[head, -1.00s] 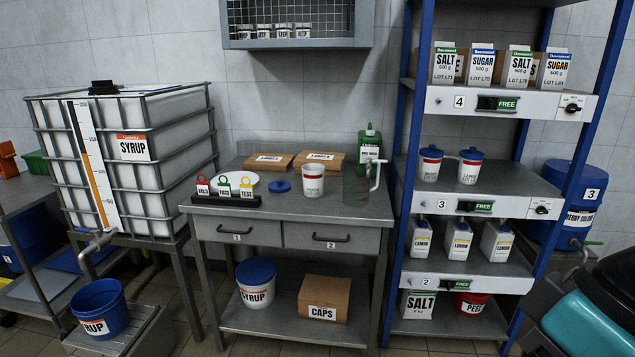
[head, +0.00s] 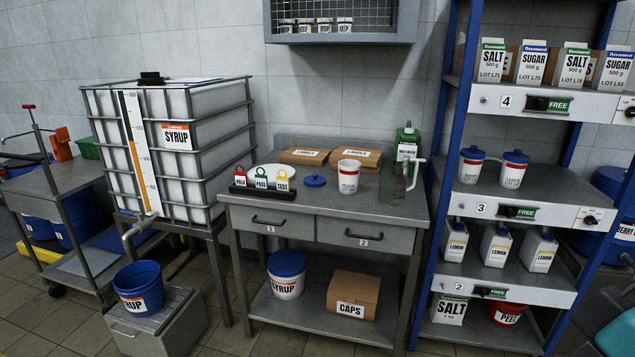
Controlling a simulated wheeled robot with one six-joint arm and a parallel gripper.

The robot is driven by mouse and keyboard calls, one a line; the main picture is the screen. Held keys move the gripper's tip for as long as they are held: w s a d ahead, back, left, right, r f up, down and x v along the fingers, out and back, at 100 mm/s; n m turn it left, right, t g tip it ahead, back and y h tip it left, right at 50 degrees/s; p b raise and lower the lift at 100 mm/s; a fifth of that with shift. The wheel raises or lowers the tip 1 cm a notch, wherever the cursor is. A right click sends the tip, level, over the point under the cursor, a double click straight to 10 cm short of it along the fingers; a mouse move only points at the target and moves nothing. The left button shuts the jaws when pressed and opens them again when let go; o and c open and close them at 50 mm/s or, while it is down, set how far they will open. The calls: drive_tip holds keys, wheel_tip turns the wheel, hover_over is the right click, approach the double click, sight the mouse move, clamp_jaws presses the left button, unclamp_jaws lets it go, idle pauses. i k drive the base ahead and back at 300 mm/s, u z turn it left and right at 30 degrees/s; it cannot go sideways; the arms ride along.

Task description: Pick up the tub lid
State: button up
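Two more white tubs with blue lids on, a left one (head: 470,166) and a right one (head: 513,170), stand on the rack to the right. My gripper is not in view.
On the bench, a tag stand (head: 262,192) and white plate are left of the lid; brown boxes (head: 305,156) lie behind; a clear jug (head: 393,186) and green bottle (head: 408,145) are right. Floor before the bench (head: 265,338) is clear. A blue pail (head: 139,288) stands left.

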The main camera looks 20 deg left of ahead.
sight(315, 181)
drive_tip(key=u, duration=0.2)
drive_tip(key=i, duration=0.25)
drive_tip(key=u, duration=0.85)
drive_tip(key=i, duration=0.7)
drive_tip(key=u, duration=0.7)
drive_tip(key=i, duration=0.85)
drive_tip(key=z, duration=0.5)
drive_tip(key=i, duration=1)
drive_tip(key=z, duration=0.7)
